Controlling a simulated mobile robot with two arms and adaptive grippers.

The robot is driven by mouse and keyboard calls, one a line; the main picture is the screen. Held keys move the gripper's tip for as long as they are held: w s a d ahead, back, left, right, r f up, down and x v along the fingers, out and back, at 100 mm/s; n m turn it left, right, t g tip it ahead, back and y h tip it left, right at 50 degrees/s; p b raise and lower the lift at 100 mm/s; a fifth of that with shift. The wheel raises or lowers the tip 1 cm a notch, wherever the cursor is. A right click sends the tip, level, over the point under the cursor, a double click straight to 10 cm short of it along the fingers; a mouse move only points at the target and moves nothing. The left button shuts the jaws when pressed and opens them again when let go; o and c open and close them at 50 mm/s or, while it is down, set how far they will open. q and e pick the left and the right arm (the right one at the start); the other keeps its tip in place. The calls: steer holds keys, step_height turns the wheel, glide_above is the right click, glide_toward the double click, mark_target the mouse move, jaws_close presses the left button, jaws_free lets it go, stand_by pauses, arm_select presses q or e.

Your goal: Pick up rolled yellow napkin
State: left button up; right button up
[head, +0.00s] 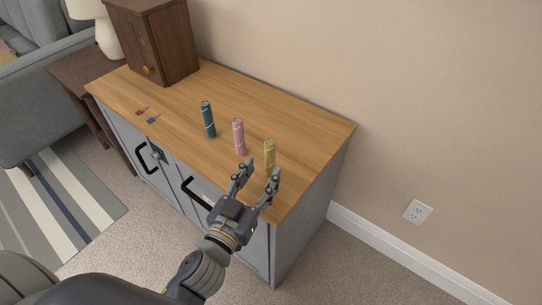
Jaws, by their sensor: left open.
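The rolled yellow napkin (270,154) stands upright on the wooden top of a grey cabinet (318,141), near its right front part. My left gripper (258,173) is open, its two fingers pointing toward the yellow napkin from the front. The fingertips are close below the napkin in the picture; I cannot tell whether they touch it. The napkin's lower end is near the fingertips. A pink rolled napkin (239,137) and a dark green rolled napkin (208,119) stand upright to its left. My right gripper is not in view.
A dark wooden box (155,40) stands at the cabinet's back left. Small red (142,111) and blue (154,118) items lie near the front left edge. A beige wall rises behind the cabinet. The top's back right is clear.

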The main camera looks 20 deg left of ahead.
mark_target(268, 161)
arm_select(q)
steer(key=shift+w+d+r, duration=0.1)
steer(key=shift+w+d, duration=0.05)
steer(key=shift+w, duration=1.35)
steer(key=shift+w+d+r, duration=0.1)
steer(key=shift+w+d, duration=0.05)
steer(key=shift+w, duration=1.35)
steer(key=c, duration=1)
